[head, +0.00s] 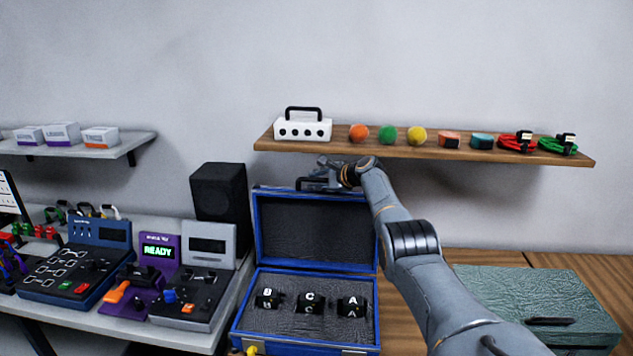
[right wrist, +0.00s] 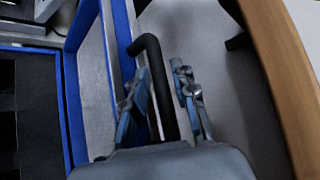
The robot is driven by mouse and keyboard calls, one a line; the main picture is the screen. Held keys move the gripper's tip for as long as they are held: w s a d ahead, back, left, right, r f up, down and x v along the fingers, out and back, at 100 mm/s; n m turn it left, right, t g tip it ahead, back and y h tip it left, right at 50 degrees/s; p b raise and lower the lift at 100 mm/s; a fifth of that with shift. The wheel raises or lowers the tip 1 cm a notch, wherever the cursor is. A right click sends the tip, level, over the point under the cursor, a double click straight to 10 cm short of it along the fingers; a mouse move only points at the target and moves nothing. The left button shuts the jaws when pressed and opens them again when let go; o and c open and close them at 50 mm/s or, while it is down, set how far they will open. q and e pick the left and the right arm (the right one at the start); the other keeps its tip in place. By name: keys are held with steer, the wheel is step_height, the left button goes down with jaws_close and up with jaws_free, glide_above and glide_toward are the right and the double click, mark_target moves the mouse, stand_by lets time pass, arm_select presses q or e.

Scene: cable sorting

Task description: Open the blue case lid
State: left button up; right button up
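The blue case stands on the wooden table in the head view, its lid (head: 315,230) raised about upright behind the base (head: 306,276). The grey-lined base holds black blocks (head: 310,302) lettered B, C and A. My right gripper (head: 328,172) is at the top edge of the lid. The blue lid edge also shows there (right wrist: 124,38). My left gripper is not in view.
A wooden shelf (head: 390,146) with a white box, balls and cable coils hangs just above my right gripper. A black speaker (head: 218,200) and control panels stand left of the case. A closed green case (head: 530,292) lies on the right.

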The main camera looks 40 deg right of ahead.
mark_target(320, 180)
stand_by(0.4)
steer(key=shift+v, duration=0.9)
steer(key=shift+s+r, duration=0.2)
steer(key=shift+s, duration=0.4)
steer(key=v, duration=0.9)
